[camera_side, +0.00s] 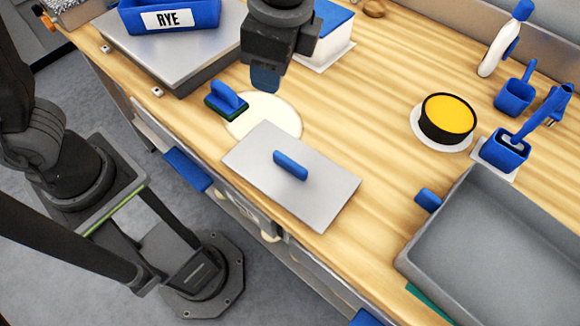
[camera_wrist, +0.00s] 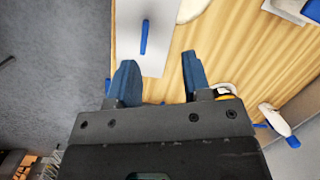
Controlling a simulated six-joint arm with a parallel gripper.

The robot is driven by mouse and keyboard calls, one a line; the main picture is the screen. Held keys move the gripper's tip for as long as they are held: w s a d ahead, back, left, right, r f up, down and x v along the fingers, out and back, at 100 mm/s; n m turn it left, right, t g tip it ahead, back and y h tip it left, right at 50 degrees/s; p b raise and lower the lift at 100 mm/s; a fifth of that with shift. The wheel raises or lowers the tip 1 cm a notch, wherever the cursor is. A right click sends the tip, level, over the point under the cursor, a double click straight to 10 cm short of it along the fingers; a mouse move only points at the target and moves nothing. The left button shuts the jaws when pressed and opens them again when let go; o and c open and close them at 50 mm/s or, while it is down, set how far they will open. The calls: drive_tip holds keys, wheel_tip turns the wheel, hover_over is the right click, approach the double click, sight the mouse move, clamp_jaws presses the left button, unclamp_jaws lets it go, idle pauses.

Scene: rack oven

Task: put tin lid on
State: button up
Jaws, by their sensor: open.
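The tin lid (camera_side: 322,189) is a flat grey metal plate with a blue handle (camera_side: 290,166) on top. It lies on the wooden table near the front edge, and it also shows at the top of the wrist view (camera_wrist: 160,40). My gripper (camera_side: 265,78) is above the table, behind and left of the lid in the side view. In the wrist view its blue fingers (camera_wrist: 160,82) are apart with nothing held between them.
A blue scrubber (camera_side: 227,98) and a cream round mat (camera_side: 275,112) lie beside the lid. A black bowl with yellow contents (camera_side: 447,118), blue scoop (camera_side: 515,92) and white bottle (camera_side: 506,40) stand at the right. A blue RYE bin (camera_side: 170,18) is at the back left.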

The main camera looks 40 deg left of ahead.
drive_tip(key=s+d+f+m+y, duration=0.15)
drive_tip(key=d+f+m, duration=0.3)
drive_tip(key=d, duration=0.45)
hover_over(290, 162)
drive_tip(key=d, duration=0.2)
drive_tip(key=shift+y, duration=0.35)
wheel_tip(290, 162, down, 8)
drive_tip(key=shift+a+f, duration=0.15)
drive_tip(key=shift+f, duration=0.1)
drive_tip(key=shift+d+x, duration=0.15)
drive_tip(key=shift+x, duration=1.15)
drive_tip(key=shift+d+x, duration=0.15)
drive_tip(key=shift+x, duration=1.2)
drive_tip(key=shift+f, duration=0.1)
drive_tip(key=shift+c, duration=0.4)
clamp_jaws()
